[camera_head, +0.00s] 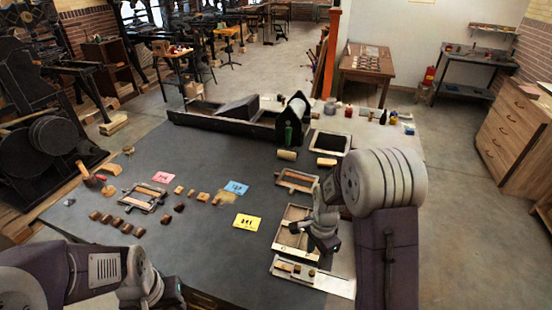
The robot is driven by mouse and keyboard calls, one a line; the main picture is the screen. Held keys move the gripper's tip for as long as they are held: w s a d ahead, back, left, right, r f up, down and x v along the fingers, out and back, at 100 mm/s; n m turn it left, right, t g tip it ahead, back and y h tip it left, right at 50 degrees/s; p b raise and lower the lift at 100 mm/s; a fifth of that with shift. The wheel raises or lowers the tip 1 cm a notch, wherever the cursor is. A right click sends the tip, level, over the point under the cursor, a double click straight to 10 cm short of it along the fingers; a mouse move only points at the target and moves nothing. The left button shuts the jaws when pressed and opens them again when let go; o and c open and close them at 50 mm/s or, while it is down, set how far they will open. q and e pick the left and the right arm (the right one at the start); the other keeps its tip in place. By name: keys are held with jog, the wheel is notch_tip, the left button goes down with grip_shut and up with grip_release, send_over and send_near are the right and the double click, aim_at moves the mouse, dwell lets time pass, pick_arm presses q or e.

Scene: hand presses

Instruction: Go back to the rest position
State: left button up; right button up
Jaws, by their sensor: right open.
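My right arm comes in from the lower right and bends over the table's right side. My right gripper (304,231) is open above a shallow wooden tray (283,241) with small pieces in it. I see nothing held between its fingers. My left arm (70,274) is folded low at the lower left corner, and its fingers do not show. The dark worktable (215,160) lies under both arms.
A black hand press (250,112) stands along the table's back edge. Small wooden blocks (115,222), a yellow card (247,222), a blue card (236,188) and a pink card (165,177) lie in the middle. A wooden drawer cabinet (508,135) stands at the right.

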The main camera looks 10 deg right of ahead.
jog(key=s+a+n+t+b, duration=0.1)
jog(key=s+a+n+b, duration=0.3)
jog(key=s+n, duration=0.4)
jog(key=n+b, duration=0.1)
jog(key=n, duration=0.6)
jog(key=shift+s+a, duration=0.25)
jog(key=shift+a, duration=0.05)
